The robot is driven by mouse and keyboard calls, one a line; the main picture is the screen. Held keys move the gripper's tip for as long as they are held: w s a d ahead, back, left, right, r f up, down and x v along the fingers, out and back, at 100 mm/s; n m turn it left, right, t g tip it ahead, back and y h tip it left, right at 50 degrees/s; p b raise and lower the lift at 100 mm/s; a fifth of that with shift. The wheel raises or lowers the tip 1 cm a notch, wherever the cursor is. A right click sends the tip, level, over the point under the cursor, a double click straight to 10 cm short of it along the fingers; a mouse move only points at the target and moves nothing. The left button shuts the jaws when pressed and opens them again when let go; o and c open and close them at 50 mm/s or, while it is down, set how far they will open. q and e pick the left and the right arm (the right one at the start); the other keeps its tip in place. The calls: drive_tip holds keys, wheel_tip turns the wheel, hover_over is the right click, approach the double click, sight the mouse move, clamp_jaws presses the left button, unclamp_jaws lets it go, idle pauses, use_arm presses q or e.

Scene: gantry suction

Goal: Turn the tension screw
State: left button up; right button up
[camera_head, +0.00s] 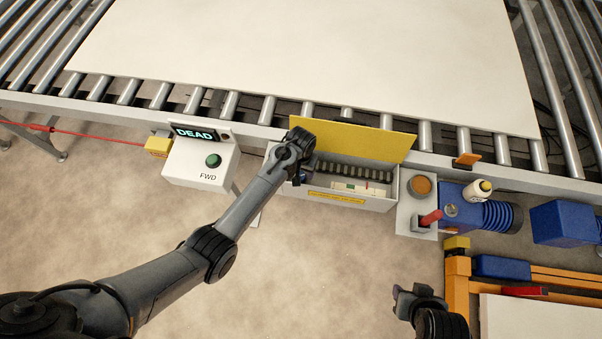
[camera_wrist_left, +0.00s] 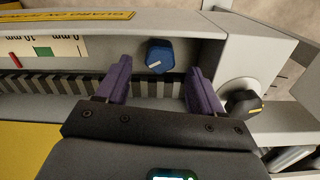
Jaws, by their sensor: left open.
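A blue hexagonal screw head (camera_wrist_left: 160,56) with a white mark shows in the left wrist view, inside an open grey housing (camera_head: 351,201). I take it to be the tension screw. My left gripper (camera_head: 302,179) reaches into the housing's left end. Its purple fingers (camera_wrist_left: 158,70) are open, one on each side of the blue head in the picture, with visible gaps. I cannot tell how deep the fingertips are. In the head view my left arm hides the screw. My right gripper (camera_head: 415,291) is low in the head view, away from the housing; its jaws are unclear.
A scale (camera_wrist_left: 45,48) with a green band and red pointer lies beside the screw. A dark knob (camera_wrist_left: 243,104) with a yellow mark is on the housing's end. The yellow lid (camera_head: 355,139) stands open. A FWD button box (camera_head: 201,165) with a DEAD display is left; blue motors are right.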

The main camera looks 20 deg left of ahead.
use_arm(q)
drive_tip(key=shift+f+b, duration=0.3)
drive_tip(key=shift+f, duration=1.1)
drive_tip(key=shift+c, duration=0.5)
drive_tip(key=c, duration=1)
